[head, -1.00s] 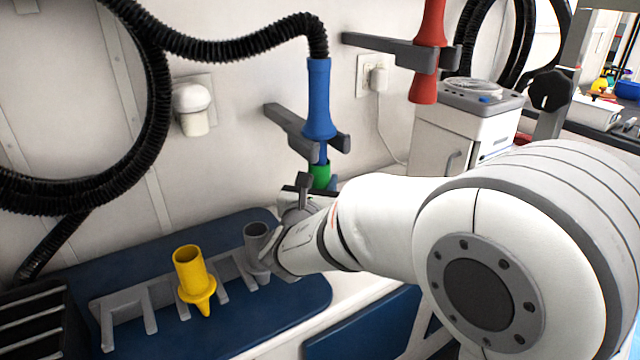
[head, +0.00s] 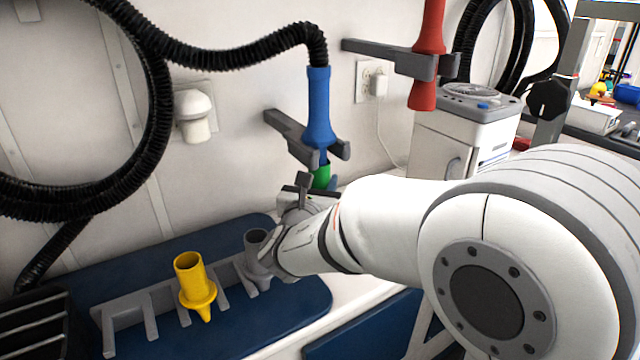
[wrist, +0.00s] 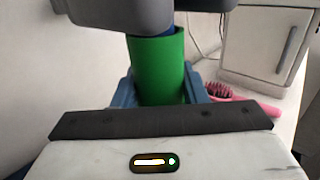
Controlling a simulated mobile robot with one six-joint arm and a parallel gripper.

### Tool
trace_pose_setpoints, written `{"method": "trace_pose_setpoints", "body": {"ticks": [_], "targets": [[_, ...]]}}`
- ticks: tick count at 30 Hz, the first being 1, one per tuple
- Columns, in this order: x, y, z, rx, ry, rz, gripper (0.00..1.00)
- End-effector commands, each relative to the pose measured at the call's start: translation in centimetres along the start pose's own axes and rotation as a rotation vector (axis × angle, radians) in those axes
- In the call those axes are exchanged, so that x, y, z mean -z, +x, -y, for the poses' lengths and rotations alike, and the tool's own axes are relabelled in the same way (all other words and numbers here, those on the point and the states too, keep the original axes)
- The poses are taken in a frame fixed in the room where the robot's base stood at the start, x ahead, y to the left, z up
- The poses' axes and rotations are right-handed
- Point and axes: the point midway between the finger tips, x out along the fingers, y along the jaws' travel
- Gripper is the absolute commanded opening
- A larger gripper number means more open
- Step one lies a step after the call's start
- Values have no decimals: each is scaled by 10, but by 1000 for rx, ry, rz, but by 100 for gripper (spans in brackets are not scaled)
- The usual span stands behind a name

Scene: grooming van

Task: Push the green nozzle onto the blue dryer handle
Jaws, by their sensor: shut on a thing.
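The blue dryer handle (head: 318,108) hangs upright in a grey wall bracket (head: 290,133), with a black hose at its top. The green nozzle (head: 321,177) is directly under the handle, mostly hidden by my wrist in the head view. In the wrist view the green nozzle (wrist: 157,68) stands upright, its top rim around or just in front of a small bit of blue under the grey bracket (wrist: 120,14). How far it is seated cannot be told.
A yellow nozzle (head: 194,282) and a grey nozzle (head: 257,250) stand in a grey rack (head: 122,312) on a blue mat. A red dryer handle (head: 428,40) hangs in another bracket to the right. A pink brush (wrist: 236,108) lies behind the nozzle in the wrist view.

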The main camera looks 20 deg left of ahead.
Motion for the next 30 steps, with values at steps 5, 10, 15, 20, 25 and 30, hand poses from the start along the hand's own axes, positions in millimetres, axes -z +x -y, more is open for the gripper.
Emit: {"method": "trace_pose_setpoints", "body": {"ticks": [5,10,15,20,25,30], "targets": [[-4,0,0,0,1,0,12],[-6,0,0,0,1,0,12],[-9,0,0,0,1,0,12],[-11,0,0,0,1,0,12],[-12,0,0,-1,1,0,12],[-13,0,0,-1,1,1,40]]}}
